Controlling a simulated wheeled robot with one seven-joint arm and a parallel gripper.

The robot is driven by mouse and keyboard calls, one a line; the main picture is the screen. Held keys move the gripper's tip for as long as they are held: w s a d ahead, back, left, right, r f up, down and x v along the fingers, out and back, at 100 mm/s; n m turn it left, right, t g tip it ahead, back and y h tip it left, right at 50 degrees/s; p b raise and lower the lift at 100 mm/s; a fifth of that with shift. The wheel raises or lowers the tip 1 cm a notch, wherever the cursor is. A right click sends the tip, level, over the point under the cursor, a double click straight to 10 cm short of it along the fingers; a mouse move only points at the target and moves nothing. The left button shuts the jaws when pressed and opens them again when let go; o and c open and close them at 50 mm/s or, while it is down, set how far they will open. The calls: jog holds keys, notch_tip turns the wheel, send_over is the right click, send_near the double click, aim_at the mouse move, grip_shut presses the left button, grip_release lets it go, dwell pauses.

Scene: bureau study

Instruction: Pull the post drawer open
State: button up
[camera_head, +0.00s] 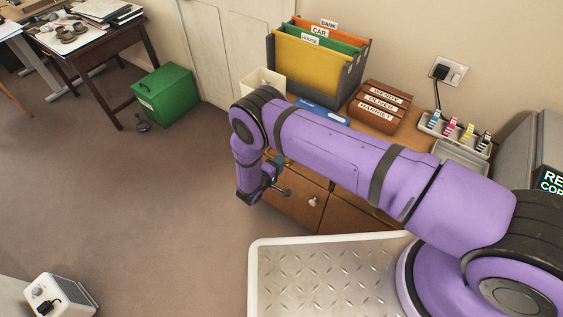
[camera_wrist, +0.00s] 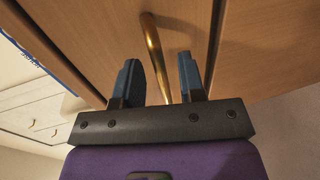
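The wooden cabinet (camera_head: 297,198) stands below the worktop, partly hidden behind my arm. Its fronts look closed, and no label marking the post drawer is readable. In the wrist view, a brass bar handle (camera_wrist: 153,45) stands on a wooden front (camera_wrist: 95,40). My gripper (camera_wrist: 160,78) is open, with one blue-grey finger on each side of the handle's near end. Neither finger is clearly touching it. In the head view, my gripper (camera_head: 276,183) is beside the cabinet's left part, and the brass handle cannot be made out there.
A round knob (camera_head: 312,201) is on the cabinet front to the right. The worktop holds a file box (camera_head: 352,85), brown named trays (camera_head: 380,107) and a grey tray of coloured items (camera_head: 456,134).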

jog(key=shift+x, duration=0.9)
grip_shut()
jog(key=f+v, duration=0.3)
jog(key=v, duration=1.1)
jog(key=s+f+v, duration=0.1)
jog(key=f+v, duration=0.2)
jog(key=v, duration=1.1)
jog(key=shift+s+a, duration=0.2)
jog(key=shift+a, duration=0.35)
